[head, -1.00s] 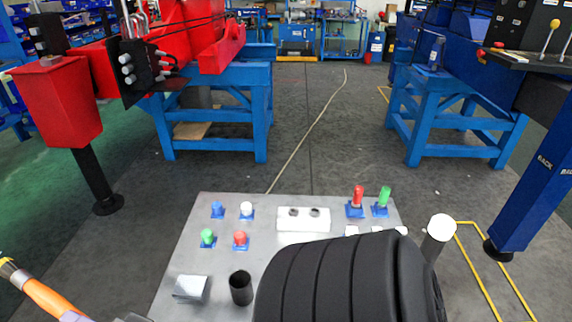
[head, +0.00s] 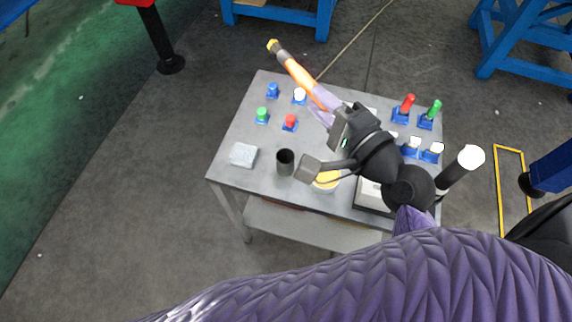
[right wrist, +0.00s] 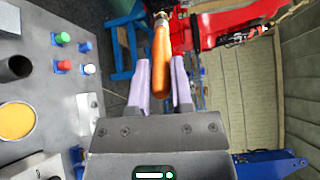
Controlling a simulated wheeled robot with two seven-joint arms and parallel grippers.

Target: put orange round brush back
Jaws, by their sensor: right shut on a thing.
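My right gripper (head: 322,104) has pale purple fingers and is shut on the orange round brush (head: 300,73). The brush is held above the far left part of the grey table (head: 232,125), its dark ferrule and tan tip pointing up and left, away from the jaws. In the right wrist view the orange handle (right wrist: 161,62) lies between the two fingers (right wrist: 160,88). A dark open cup (head: 285,160) stands upright on the table, nearer to me than the brush; it also shows in the right wrist view (right wrist: 17,67). My left gripper is out of view.
Small blue, white, green and red-topped pieces stand on the table. A light grey block (head: 243,155) is left of the cup. A yellow disc (head: 327,181) is partly hidden by my arm. A white-topped post (head: 470,157) rises at the right. Blue stands (head: 525,40) are beyond.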

